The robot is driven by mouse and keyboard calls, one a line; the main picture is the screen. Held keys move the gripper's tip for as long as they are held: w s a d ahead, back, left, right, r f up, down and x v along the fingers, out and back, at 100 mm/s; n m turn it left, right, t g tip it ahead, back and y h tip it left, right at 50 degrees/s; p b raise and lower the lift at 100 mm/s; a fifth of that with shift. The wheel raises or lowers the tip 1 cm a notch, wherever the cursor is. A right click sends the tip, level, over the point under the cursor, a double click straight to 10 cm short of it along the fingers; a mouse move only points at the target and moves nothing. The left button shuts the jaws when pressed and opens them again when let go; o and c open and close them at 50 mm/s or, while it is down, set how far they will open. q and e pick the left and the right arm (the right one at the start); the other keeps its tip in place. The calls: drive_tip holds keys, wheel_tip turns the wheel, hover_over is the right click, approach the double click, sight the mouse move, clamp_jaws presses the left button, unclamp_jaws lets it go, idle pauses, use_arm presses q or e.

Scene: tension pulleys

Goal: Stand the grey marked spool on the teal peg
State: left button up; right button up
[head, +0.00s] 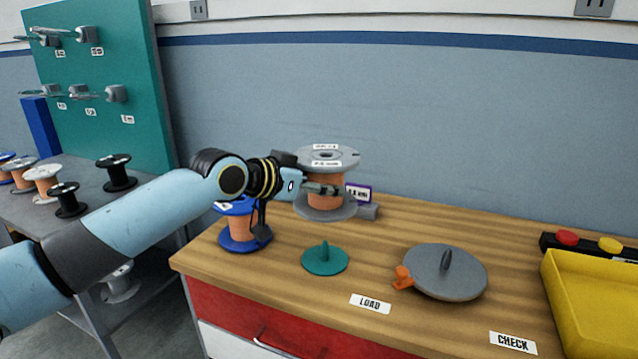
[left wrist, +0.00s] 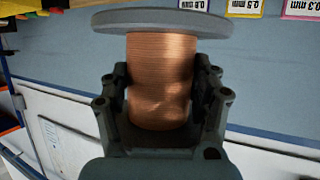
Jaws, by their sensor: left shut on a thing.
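The grey marked spool (head: 325,158) has grey flanges, copper wire and white labels on its top. It is upright behind the teal peg, at the back of the wooden bench. My left gripper (head: 325,189) is shut on its copper core; the left wrist view shows the fingers on both sides of the copper winding (left wrist: 160,80). Whether the spool's lower flange touches the bench or a stand is hard to tell. The teal peg (head: 325,258) stands bare on a round teal base in front. My right gripper is not in view.
A blue spool (head: 238,240) stands left of the teal peg, partly behind my arm. A grey disc (head: 445,272) with an upright pin and orange clip lies to the right. A yellow tray (head: 565,318) is at the right edge. A small purple-edged tag (head: 358,192) stands beside the grey spool.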

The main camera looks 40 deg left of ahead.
sight(313, 210)
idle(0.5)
use_arm(q)
drive_tip(key=shift+f+b, duration=0.85)
drive_tip(key=shift+f, duration=0.55)
drive_tip(key=shift+f, duration=0.2)
idle(0.3)
drive_tip(key=shift+f+b, duration=1.05)
drive_tip(key=shift+f, duration=0.25)
